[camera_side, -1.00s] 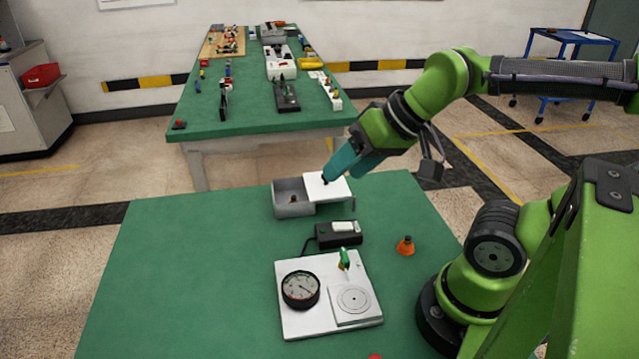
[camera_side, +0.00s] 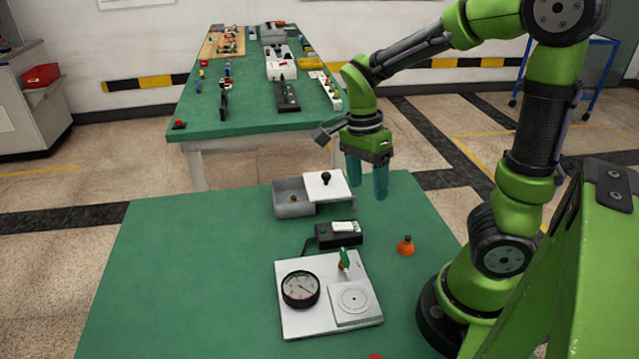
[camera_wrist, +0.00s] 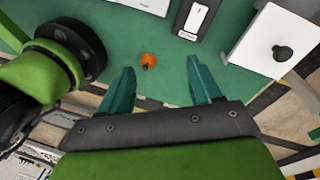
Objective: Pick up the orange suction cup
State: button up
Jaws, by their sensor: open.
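The orange suction cup (camera_side: 405,246), a small cone with a dark top, stands on the right part of the green table. It also shows in the wrist view (camera_wrist: 149,60), just beyond and between the two fingertips. My gripper (camera_side: 367,190) is open and empty, with its teal fingers pointing down. It is above the table, to the right of the white lid, and apart from the suction cup. In the wrist view the spread fingers (camera_wrist: 160,66) have only green table and the cup between them.
A grey box (camera_side: 290,205) with a white sliding lid (camera_side: 322,188) and black knob stands at the back. A black device (camera_side: 325,238) and a white plate with a gauge (camera_side: 300,288) lie left of the cup. Green table is clear around the cup.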

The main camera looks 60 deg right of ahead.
aim_at(406, 237)
jog(key=s+d+r+m+g, duration=0.1)
jog(key=s+d+m+g, duration=0.2)
jog(key=m, duration=1)
jog(key=shift+h, duration=0.4)
jog(key=x, duration=1.1)
jog(key=w+x, duration=0.1)
jog(key=x, duration=0.4)
jog(key=shift+d+f, duration=0.4)
jog(key=c, duration=1.1)
